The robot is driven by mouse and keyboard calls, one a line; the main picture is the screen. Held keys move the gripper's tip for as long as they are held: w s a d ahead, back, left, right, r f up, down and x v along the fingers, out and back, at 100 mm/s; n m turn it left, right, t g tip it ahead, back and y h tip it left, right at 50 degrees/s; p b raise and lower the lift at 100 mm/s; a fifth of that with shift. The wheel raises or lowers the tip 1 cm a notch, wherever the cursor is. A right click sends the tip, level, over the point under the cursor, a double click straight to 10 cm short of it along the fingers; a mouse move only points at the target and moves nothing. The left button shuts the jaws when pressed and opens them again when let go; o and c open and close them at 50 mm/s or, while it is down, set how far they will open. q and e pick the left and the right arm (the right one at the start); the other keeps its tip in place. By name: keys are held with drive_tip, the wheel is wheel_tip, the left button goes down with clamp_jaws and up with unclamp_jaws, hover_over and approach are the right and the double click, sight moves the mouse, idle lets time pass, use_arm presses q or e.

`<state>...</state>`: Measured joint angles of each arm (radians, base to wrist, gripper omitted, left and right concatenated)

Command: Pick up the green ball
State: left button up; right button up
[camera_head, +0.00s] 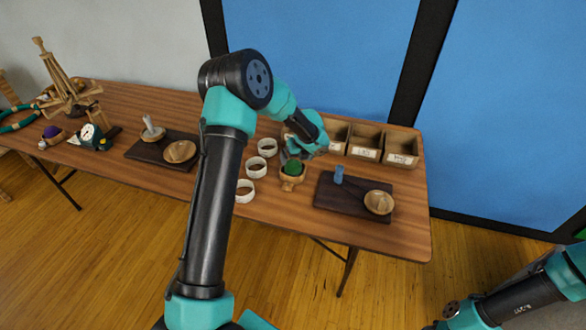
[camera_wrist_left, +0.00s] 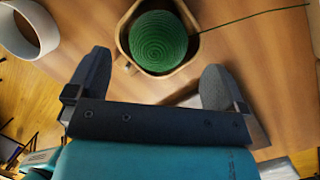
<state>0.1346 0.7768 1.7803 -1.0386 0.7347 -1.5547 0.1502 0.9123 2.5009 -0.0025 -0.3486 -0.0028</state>
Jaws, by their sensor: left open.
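The green ball (camera_head: 293,168) looks like wound yarn and sits in a small wooden bowl (camera_head: 288,184) on the table. In the left wrist view the ball (camera_wrist_left: 158,42) rests inside the bowl (camera_wrist_left: 124,42), with a dark green strand running off to the right. My left gripper (camera_head: 288,155) is at the ball in the head view. Its two fingers (camera_wrist_left: 157,78) are open in the wrist view, spread to either side and just short of the ball, with nothing between them. My right gripper does not show clearly; only part of that arm is at the lower right.
White rings (camera_head: 256,168) stand left of the bowl; one (camera_wrist_left: 22,35) shows in the wrist view. A dark board (camera_head: 335,205) with a blue item (camera_head: 338,174) and a wooden dish (camera_head: 379,202) lies to the right. Labelled wooden boxes (camera_head: 402,160) line the back edge.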

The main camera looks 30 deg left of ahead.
sight(295, 162)
use_arm(q)
drive_tip(key=shift+x, duration=1.6)
drive_tip(key=shift+s, duration=0.1)
drive_tip(key=shift+r, duration=0.1)
drive_tip(key=c, duration=1)
